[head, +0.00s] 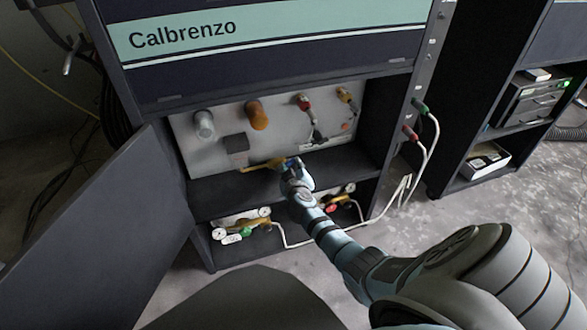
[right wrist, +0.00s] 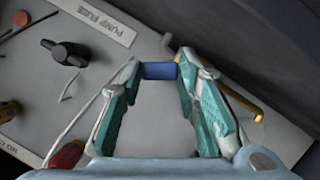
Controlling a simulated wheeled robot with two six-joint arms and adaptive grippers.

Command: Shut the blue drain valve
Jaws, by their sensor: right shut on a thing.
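The blue drain valve handle (right wrist: 160,71) shows as a small blue block between the fingertips in the right wrist view. In the head view a bit of blue (head: 291,163) shows at the tip of my right gripper (head: 294,172), beside a brass pipe (head: 258,165) low on the pale panel. My right gripper (right wrist: 160,68) is shut on the blue handle, one finger on each side. The brass pipe (right wrist: 243,105) shows behind the right finger in the wrist view. The valve body is mostly hidden by the gripper. My left gripper is not in view.
Gauges (head: 264,212) sit on the shelf below. An open cabinet door (head: 100,230) stands left. White cables (head: 402,190) hang right.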

